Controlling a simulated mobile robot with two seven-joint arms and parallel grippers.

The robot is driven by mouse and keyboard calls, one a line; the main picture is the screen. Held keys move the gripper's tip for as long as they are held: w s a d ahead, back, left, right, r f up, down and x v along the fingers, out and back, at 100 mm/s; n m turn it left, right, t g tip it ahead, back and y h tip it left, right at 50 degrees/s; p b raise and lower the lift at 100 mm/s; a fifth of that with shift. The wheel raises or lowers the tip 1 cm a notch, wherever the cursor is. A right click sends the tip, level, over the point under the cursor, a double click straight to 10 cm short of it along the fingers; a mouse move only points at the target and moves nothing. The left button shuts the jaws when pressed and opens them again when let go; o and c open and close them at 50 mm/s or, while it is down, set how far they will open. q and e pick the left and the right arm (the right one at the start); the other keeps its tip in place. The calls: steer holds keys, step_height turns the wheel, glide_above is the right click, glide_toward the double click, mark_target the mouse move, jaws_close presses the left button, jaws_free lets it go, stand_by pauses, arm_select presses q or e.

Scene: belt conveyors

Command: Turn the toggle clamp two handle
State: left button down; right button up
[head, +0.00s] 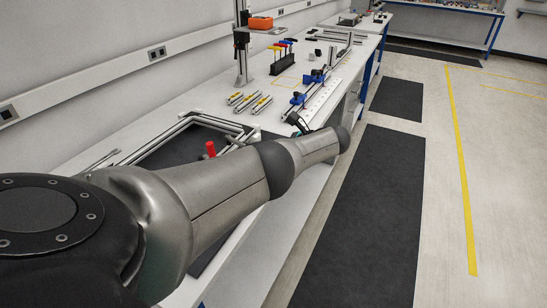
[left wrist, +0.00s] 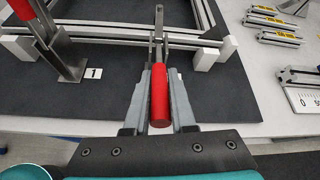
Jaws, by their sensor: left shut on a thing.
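In the left wrist view my left gripper (left wrist: 159,76) is shut on a red handle (left wrist: 159,100), which lies lengthwise between its two grey fingers. A metal clamp arm (left wrist: 159,22) runs on beyond the fingers towards the aluminium frame (left wrist: 110,36). A white label by the right finger is mostly covered. A second clamp with a red handle (left wrist: 22,9) stands at the left, beside a label marked 1 (left wrist: 93,73). In the head view one upright red handle (head: 210,149) shows above my left arm. The arm hides the held handle and the gripper's fingers there.
The frame (head: 190,121) lies on a dark mat (head: 178,153) on the long white bench. Yellow-marked metal bars (head: 250,101), a scaled rail (head: 322,98) and a rack of coloured-handled tools (head: 283,60) lie farther along. Floor to the right is open.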

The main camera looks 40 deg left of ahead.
arm_select(q)
steer(key=f+y+b, duration=0.1)
steer(key=b, duration=0.2)
steer(key=shift+f+y, duration=0.15)
steer(key=shift+y, duration=0.15)
steer(key=shift+g+y+b, duration=0.3)
steer(key=shift+y+b, duration=0.2)
steer(key=shift+b, duration=0.35)
steer(key=c, duration=0.8)
jaws_free()
steer(key=shift+o, duration=0.2)
